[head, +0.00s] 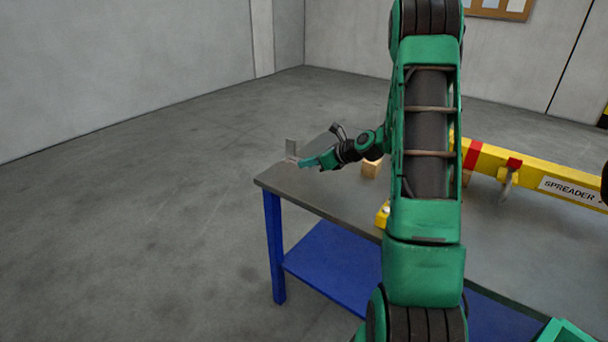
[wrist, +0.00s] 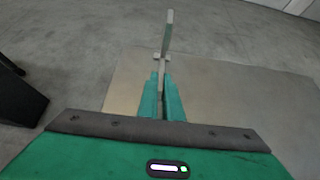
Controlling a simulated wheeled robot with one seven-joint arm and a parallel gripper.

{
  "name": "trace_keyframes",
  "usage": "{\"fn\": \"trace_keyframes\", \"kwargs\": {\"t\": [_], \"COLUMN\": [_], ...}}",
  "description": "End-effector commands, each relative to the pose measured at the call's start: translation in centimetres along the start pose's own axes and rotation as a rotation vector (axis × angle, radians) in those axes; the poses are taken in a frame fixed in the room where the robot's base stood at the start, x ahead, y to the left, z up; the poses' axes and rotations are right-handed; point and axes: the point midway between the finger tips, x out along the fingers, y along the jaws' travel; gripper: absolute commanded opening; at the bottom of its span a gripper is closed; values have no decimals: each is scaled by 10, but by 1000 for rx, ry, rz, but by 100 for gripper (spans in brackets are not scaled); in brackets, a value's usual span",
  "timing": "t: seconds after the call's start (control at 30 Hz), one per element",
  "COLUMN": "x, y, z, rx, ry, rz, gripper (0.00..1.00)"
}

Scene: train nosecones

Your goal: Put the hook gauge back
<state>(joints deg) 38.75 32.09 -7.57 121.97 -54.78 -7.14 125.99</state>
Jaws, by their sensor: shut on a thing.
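In the wrist view my gripper (wrist: 161,98) pinches the lower part of the hook gauge (wrist: 167,38), which extends forward beyond the fingertips. I cannot tell whether the gauge touches the table top.
A wooden block (head: 371,169) sits near my wrist. A yellow item (head: 382,214) is partly hidden by my arm. A blue shelf (head: 335,262) is below. Open floor lies left.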

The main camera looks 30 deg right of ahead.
Motion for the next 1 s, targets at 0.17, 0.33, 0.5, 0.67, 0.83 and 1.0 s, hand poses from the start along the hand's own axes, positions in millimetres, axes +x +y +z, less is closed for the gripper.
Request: {"fn": "trace_keyframes", "kwargs": {"t": [0.17,0.33,0.5,0.67,0.83,1.0], "x": [10,20,20,22,24,27], "y": [1,0,0,1,1,1], "z": [-17,-33,-32,-34,-38,-42], "rx": [4,2,-1,0,0,0], "ry": [2,1,0,0,0,0], "rz": [2,1,0,1,1,1], "gripper": [0,0,0,0,0,0]}}
